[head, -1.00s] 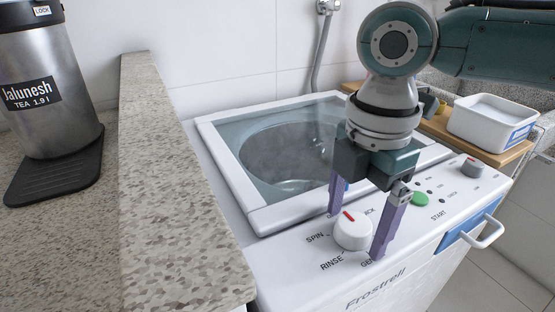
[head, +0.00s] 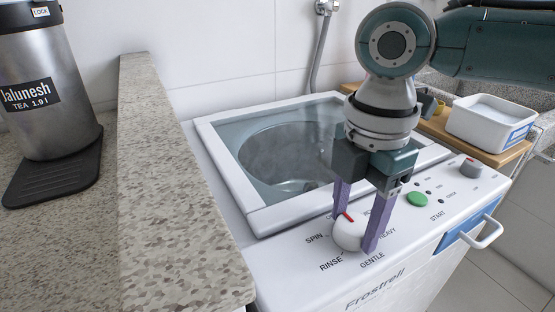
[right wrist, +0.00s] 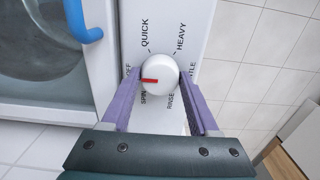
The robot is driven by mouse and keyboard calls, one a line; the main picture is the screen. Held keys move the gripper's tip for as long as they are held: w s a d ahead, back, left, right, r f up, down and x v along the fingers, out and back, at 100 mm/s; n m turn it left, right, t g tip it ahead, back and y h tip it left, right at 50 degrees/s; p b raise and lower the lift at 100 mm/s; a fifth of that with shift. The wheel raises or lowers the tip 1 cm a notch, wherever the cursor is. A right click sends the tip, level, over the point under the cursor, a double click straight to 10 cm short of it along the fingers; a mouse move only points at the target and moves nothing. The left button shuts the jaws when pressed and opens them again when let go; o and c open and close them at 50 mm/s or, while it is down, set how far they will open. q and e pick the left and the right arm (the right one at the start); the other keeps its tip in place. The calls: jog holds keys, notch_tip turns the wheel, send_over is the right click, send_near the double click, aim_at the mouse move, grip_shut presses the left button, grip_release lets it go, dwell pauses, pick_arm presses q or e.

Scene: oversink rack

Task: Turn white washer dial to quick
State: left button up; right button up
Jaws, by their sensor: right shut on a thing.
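The white dial (head: 348,232) is a round knob with a red mark, on the white washer's (head: 275,268) sloping control panel. It also shows in the right wrist view (right wrist: 165,70), with labels QUICK, HEAVY, RINSE, SPIN and OFF around it; GENTLE is partly hidden by a finger. The red mark points left in that view, toward the OFF and SPIN side, away from QUICK. My right gripper (head: 354,238) reaches down from above and is shut on the dial, one purple finger on each side. My left gripper is not in view.
A green button (head: 417,199) and a grey knob (head: 472,168) sit further right on the panel. The washer's lid (head: 250,213) is behind the dial. A granite counter (head: 170,200) runs along the left. A white tub (head: 490,122) stands at the back right.

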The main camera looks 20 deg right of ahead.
jog(key=shift+r+m+p, duration=0.15)
jog(key=shift+m+p, duration=0.25)
jog(key=shift+p, duration=0.2)
jog(key=m+p, duration=0.4)
jog(key=p, duration=0.2)
jog(key=shift+r, duration=0.15)
jog(key=m+p, duration=0.2)
jog(key=m, duration=0.2)
jog(key=shift+p, duration=0.4)
jog(key=shift+f+m+p, duration=0.2)
jog(key=shift+m+p, duration=0.45)
jog(key=shift+m, duration=0.95)
jog(key=shift+f, duration=0.1)
jog(key=o, duration=1.4)
